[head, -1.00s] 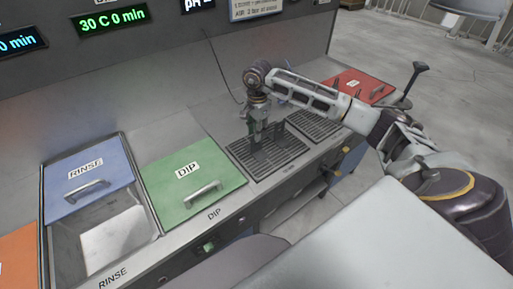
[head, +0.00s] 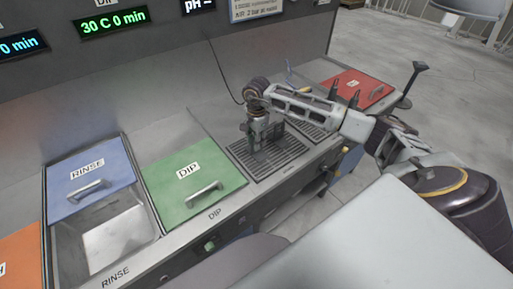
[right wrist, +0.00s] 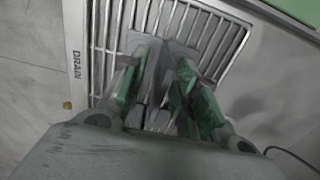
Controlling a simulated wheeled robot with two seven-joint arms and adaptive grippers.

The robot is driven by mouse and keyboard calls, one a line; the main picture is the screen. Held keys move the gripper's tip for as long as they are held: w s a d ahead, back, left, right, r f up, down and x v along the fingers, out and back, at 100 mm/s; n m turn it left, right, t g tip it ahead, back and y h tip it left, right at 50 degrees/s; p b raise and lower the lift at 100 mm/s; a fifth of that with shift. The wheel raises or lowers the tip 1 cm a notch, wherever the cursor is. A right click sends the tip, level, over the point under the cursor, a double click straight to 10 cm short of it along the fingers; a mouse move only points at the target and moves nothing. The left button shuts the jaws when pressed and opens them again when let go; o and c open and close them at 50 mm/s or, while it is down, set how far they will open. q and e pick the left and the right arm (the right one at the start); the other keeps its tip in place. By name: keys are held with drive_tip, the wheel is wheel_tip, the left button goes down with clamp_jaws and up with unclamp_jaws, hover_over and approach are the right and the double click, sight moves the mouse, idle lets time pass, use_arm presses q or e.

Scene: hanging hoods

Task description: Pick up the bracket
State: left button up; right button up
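My right gripper (head: 257,152) points down over the near drain grate (head: 288,160), its fingertips close above or at the bars. In the right wrist view its fingers (right wrist: 165,62) stand a small gap apart, with green reflections on their sides. A grey upright piece, apparently the bracket (head: 277,130), shows just behind and right of the gripper in the head view. In the right wrist view grey parts show at the fingertips, but I cannot separate bracket from finger pads or tell whether the fingers touch it. My left gripper is out of view.
The green DIP lid (head: 190,178) lies left of the grate, then the blue RINSE lid (head: 90,178) above a partly open basin (head: 105,240). A second grate and a red lid (head: 358,86) lie to the right. The control panel wall rises behind.

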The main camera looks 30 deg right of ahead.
drive_tip(key=shift+f, duration=0.95)
clamp_jaws()
